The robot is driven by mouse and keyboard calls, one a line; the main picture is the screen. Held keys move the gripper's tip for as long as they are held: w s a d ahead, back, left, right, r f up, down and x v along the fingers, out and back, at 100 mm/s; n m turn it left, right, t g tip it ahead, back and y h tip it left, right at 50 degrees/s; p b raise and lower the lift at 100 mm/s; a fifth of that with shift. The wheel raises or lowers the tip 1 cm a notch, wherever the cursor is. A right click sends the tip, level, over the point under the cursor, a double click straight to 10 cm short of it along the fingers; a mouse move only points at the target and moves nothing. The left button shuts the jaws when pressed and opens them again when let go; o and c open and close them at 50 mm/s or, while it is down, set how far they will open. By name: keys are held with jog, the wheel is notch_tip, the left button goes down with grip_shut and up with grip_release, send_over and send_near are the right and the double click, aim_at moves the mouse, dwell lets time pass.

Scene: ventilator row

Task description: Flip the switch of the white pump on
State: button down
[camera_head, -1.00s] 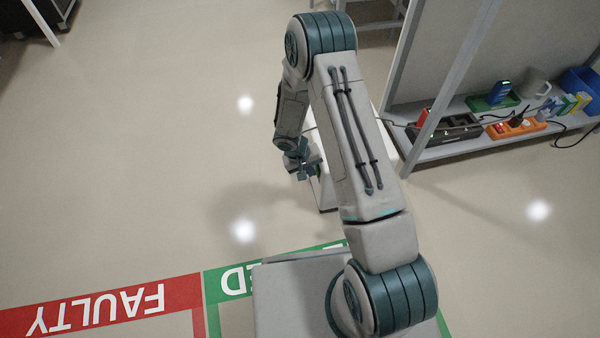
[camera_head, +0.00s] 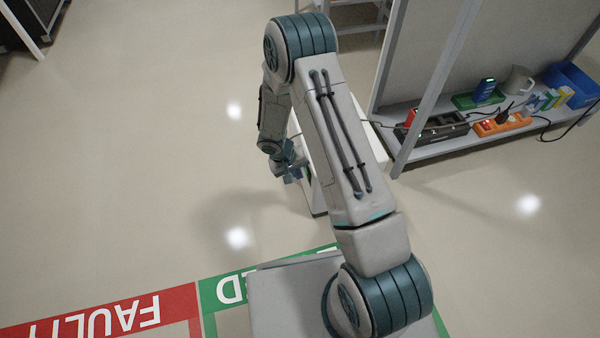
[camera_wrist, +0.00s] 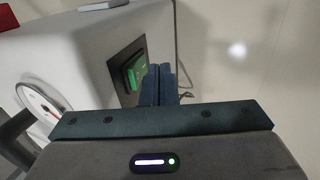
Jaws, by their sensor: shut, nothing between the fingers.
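The white pump (camera_wrist: 75,50) fills the left of the wrist view. In the head view, the pump (camera_head: 314,190) is mostly hidden behind my arm. Its green switch (camera_wrist: 137,71) sits in a dark recessed panel on the pump's face. My gripper (camera_wrist: 159,84) is shut and empty, with its dark blue fingers right beside the switch. I cannot tell whether they touch it. The switch's on or off position is not clear. In the head view, my gripper (camera_head: 291,174) is at the pump's left side.
A round gauge (camera_wrist: 38,102) is on the pump's face. Red FAULTY floor marking (camera_head: 130,315) lies at lower left. The floor at left is clear.

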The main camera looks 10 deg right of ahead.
jog(key=a+r+p, duration=0.3)
jog(key=a+r, duration=0.5)
jog(key=s+d+r+p, duration=0.1)
jog(key=d+r+p, duration=0.3)
jog(key=r, duration=0.8)
jog(key=s+d+r+m+y+p, duration=0.1)
jog(key=s+r+p, duration=0.1)
jog(key=r+p, duration=0.75)
jog(key=s+d+r+p, duration=0.1)
jog(key=d+r+p, duration=0.2)
jog(key=r, duration=1.1)
jog(key=s+d+r+y+p, duration=0.1)
jog(key=s+r+p, duration=0.4)
jog(key=r, duration=0.5)
jog(key=s+d+r+t+y+p, duration=0.1)
jog(key=s+d+r+p, duration=0.1)
jog(key=s+r+p, duration=0.4)
jog(key=s+d+r+t+p, duration=0.1)
jog(key=s+r+p, duration=0.5)
jog(key=r, duration=1)
jog(key=shift+d+y+p, duration=0.4)
jog(key=shift+d+p, duration=0.05)
jog(key=shift+p, duration=0.3)
